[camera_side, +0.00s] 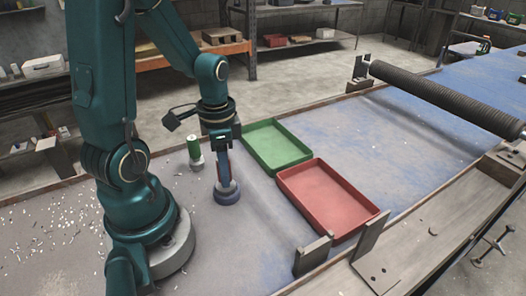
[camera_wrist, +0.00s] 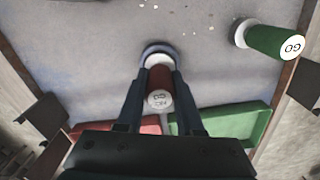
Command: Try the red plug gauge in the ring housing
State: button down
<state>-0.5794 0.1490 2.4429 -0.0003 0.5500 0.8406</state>
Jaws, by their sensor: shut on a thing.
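My gripper (camera_side: 224,178) points down in the side view and is shut on the red plug gauge. In the wrist view, the two fingers of my gripper (camera_wrist: 163,78) hold the sides of the red gauge (camera_wrist: 159,77), whose white end cap carries dark lettering. The gauge's pale lower end is at the blue ring housing (camera_wrist: 152,48), which stands on the bench. In the side view the ring housing (camera_side: 228,198) is directly below my fingers. The gauge hides the bore, so I cannot tell how deep it sits.
A green gauge (camera_side: 193,147) marked GO stands on the bench left of my gripper in the side view. A green tray (camera_side: 249,135) and a red tray (camera_side: 364,219) lie to the right.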

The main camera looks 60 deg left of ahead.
jog(key=shift+r, duration=2.8)
